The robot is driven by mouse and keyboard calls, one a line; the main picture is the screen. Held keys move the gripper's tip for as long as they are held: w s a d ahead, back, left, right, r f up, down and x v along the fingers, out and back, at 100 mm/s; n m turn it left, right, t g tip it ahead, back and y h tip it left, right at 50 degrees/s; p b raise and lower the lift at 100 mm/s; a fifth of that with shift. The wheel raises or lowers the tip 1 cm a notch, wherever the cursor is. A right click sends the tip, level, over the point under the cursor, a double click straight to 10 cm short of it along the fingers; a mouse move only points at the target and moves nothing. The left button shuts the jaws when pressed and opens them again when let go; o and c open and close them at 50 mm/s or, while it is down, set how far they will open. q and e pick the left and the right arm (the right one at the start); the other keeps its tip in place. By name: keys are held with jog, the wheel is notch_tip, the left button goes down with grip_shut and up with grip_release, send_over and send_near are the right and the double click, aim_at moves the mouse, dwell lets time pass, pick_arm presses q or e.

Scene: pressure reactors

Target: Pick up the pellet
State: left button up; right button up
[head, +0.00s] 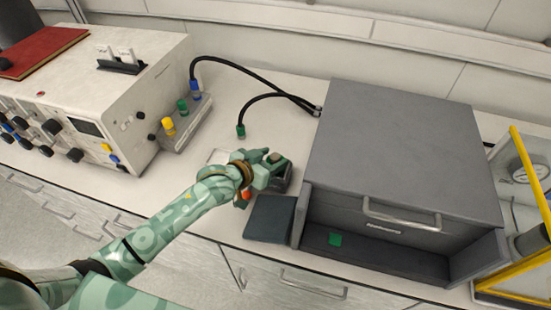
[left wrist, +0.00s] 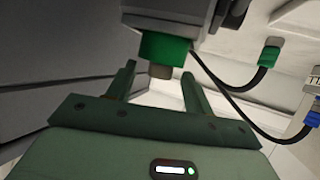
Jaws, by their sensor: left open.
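My left gripper (head: 268,164) is over a small dark device (head: 281,178) on the counter, left of the large grey box. In the left wrist view my left gripper (left wrist: 159,72) is open, its two green fingers pointing at the device. A small brownish-grey stub, which looks like the pellet (left wrist: 160,72), sticks out of a green block (left wrist: 163,47) on the device. The stub appears between the fingertips, with gaps on both sides. Whether the fingers reach around it in depth I cannot tell. My right gripper is not in view.
The large grey box (head: 390,150) has a handle and an open front bay with a green cube (head: 335,239). A dark flat panel (head: 270,218) lies beside it. Black cables with a green plug (head: 241,131) run behind. A white instrument (head: 100,95) stands left, a yellow frame (head: 530,190) right.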

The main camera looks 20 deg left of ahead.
pick_arm(q)
jog(key=shift+s+r, duration=0.1)
jog(key=shift+c, duration=1.2)
jog(key=c, duration=0.8)
